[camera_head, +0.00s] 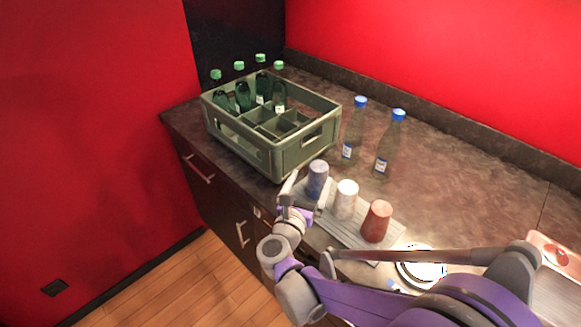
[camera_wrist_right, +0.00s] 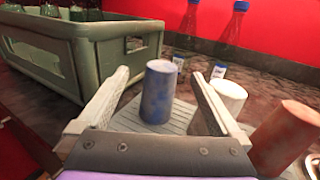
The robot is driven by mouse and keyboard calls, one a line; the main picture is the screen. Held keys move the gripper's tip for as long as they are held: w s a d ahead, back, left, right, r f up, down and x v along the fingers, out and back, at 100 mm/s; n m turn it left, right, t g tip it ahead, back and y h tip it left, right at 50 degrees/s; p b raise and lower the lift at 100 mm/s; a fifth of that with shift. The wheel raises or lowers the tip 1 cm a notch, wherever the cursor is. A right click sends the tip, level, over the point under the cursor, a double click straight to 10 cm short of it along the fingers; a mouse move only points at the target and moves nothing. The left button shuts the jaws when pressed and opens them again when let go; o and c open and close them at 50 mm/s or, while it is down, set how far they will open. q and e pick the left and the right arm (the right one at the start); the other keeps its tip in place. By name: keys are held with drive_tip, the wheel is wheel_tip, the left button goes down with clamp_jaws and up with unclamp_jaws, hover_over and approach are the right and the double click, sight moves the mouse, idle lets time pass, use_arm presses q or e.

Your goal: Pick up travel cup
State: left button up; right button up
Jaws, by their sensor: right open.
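Three cups stand upright in a row on a grey slatted mat (camera_head: 345,231): a blue one (camera_head: 318,178), a white one (camera_head: 345,199) and a red one (camera_head: 375,221). I cannot tell from looks alone which is the travel cup. My right gripper (camera_head: 309,190) is open at the blue cup. In the right wrist view, the blue cup (camera_wrist_right: 158,92) stands between and a little beyond the two spread fingers (camera_wrist_right: 160,78), with gaps on both sides. The white cup (camera_wrist_right: 228,98) and red cup (camera_wrist_right: 281,137) are outside the right finger. My left gripper is not in view.
A green crate (camera_head: 276,158) with several green-capped bottles stands left of the cups. Two blue-capped bottles (camera_head: 352,134) (camera_head: 387,148) stand behind them. A bright round object (camera_head: 422,271) lies to the right. The counter's back right is clear.

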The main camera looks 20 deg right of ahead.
sight(318, 172)
drive_tip(key=shift+d+f+m, duration=0.2)
drive_tip(key=shift+d+m, duration=0.1)
drive_tip(key=shift+m, duration=0.1)
drive_tip(key=shift+h, duration=0.3)
drive_tip(key=x, duration=0.4)
drive_tip(key=shift+d, duration=0.3)
drive_tip(key=x, duration=0.3)
drive_tip(key=f+p+x, duration=0.1)
drive_tip(key=x, duration=0.1)
drive_tip(key=shift+w, duration=0.4)
drive_tip(key=shift+s, duration=0.1)
clamp_jaws()
